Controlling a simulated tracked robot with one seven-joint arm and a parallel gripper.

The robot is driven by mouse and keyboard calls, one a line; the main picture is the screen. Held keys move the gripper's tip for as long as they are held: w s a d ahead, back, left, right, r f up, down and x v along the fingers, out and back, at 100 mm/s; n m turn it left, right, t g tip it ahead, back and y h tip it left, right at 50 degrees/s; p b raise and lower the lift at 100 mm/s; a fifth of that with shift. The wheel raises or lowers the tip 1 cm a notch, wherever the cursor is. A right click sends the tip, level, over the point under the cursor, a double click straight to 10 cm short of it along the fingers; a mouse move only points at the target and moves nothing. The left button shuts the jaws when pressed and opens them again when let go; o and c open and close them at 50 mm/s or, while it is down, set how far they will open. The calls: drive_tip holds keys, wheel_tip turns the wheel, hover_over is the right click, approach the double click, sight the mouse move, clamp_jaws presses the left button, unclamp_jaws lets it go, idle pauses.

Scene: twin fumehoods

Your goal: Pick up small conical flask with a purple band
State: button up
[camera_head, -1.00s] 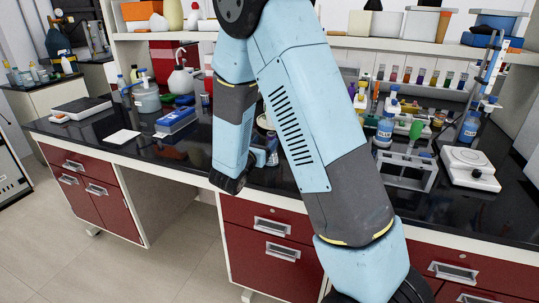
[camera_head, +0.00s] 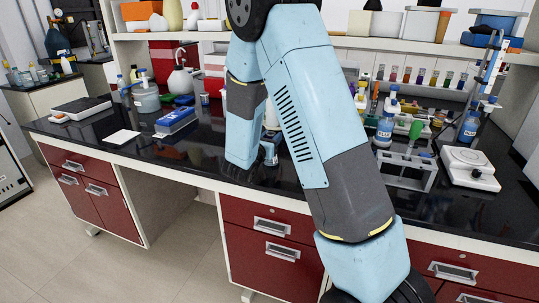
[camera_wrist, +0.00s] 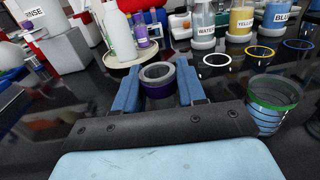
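In the wrist view a small vessel with a purple band (camera_wrist: 156,88) stands between the two blue fingers of my gripper (camera_wrist: 157,68). Its round grey rim is seen from above, and its lower part is hidden by the gripper's dark crosspiece. One finger is close on each side of it. I cannot tell whether the fingers touch it or leave a thin gap. In the head view my arm covers this spot, and neither the gripper nor the purple-banded flask can be made out clearly.
A glass vessel with a green band (camera_wrist: 272,98) stands close to the right of my gripper. Behind are bottles labelled WATER (camera_wrist: 205,22), YELLOW (camera_wrist: 240,20) and BLUE (camera_wrist: 276,16), with coloured rings before them. A round tray (camera_wrist: 131,54) with bottles is beyond the left finger.

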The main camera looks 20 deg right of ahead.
clamp_jaws()
idle(0.3)
